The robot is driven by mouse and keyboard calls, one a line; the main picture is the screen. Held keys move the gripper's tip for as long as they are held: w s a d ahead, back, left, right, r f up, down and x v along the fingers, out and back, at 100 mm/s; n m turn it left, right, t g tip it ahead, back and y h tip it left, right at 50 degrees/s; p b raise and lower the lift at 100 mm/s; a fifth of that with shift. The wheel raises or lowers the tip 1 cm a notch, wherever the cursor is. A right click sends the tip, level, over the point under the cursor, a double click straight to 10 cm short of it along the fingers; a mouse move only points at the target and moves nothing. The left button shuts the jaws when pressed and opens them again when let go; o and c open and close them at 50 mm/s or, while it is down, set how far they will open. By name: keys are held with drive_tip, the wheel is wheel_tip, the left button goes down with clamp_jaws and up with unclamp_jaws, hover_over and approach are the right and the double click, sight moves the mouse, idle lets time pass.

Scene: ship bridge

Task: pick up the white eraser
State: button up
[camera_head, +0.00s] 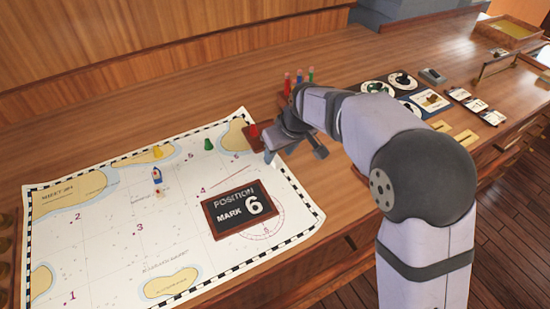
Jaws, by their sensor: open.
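I cannot pick out a white eraser for certain in the head view. My gripper (293,151) is above the right edge of the chart (105,235), pointing down with its dark fingers apart. Nothing shows between the fingers. The arm hides part of the counter behind and beneath it. A small red piece on a dark red base (252,138) is just left of the gripper.
A framed "Position Mark 6" board (239,208) lies on the chart. A small blue-and-white piece (156,175), a yellow piece (157,152) and a green piece (208,144) stand there too. Coloured pegs (299,76) stand behind the arm. Dials (403,81) and cards are at right.

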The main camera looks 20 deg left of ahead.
sight(276, 158)
drive_tip(key=shift+p+x, duration=0.4)
drive_tip(key=shift+x, duration=1.2)
clamp_jaws()
drive_tip(key=shift+r, duration=0.1)
wheel_tip(276, 158, up, 10)
drive_tip(key=b, duration=0.2)
